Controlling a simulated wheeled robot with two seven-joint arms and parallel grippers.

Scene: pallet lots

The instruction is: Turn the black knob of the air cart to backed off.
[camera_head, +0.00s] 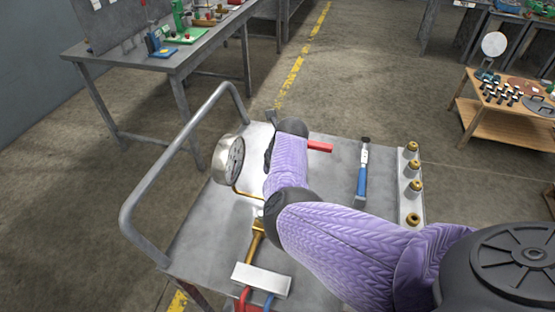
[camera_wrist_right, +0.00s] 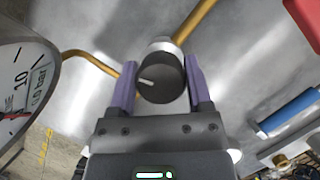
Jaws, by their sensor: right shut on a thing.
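The air cart (camera_head: 335,230) is a grey metal top with a bent tube handle on its left. In the right wrist view the black knob (camera_wrist_right: 161,80), with a white mark pointing left, sits between the two purple fingers of my right gripper (camera_wrist_right: 160,88), which is shut on it. A silver collar and brass pipe (camera_wrist_right: 193,20) lie behind the knob. In the head view my right arm hides the knob and most of the gripper. The round pressure gauge (camera_head: 229,160) stands just left of my arm; its dial also shows in the wrist view (camera_wrist_right: 22,80). My left gripper is not in view.
A red bar (camera_head: 320,146) and a blue-handled tool (camera_head: 362,180) lie on the cart top. Brass fittings stand on a white rail (camera_head: 407,205) at its right edge. A white block (camera_head: 261,279) with red and blue hoses is at the front. Tables stand beyond.

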